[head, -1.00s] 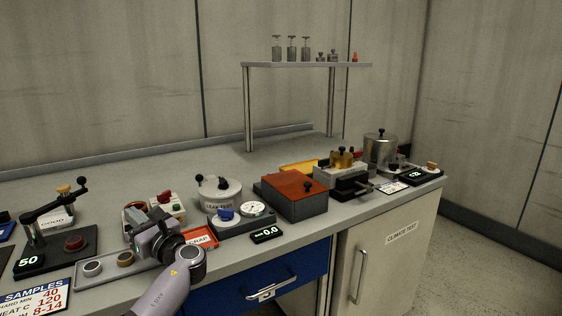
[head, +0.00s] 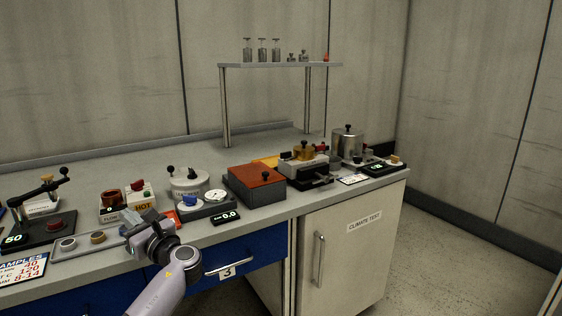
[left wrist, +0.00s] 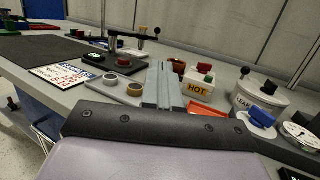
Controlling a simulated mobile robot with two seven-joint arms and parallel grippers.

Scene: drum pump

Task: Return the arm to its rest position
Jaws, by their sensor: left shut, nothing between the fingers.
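In the left wrist view the shut fingers (left wrist: 162,85) point over the bench, between a tray with two round pieces (left wrist: 122,88) and the HOT unit (left wrist: 199,84). My left arm comes up from the bottom of the head view. My right gripper is not in any view.
The bench (head: 110,162) carries a leak tester pot (head: 190,184), an orange-lidded box (head: 256,184), a lever press (head: 40,215) and a metal pot (head: 347,144). A shelf (head: 280,65) with weights stands behind. Blue drawers (head: 255,250) and a white cabinet (head: 350,250) are below.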

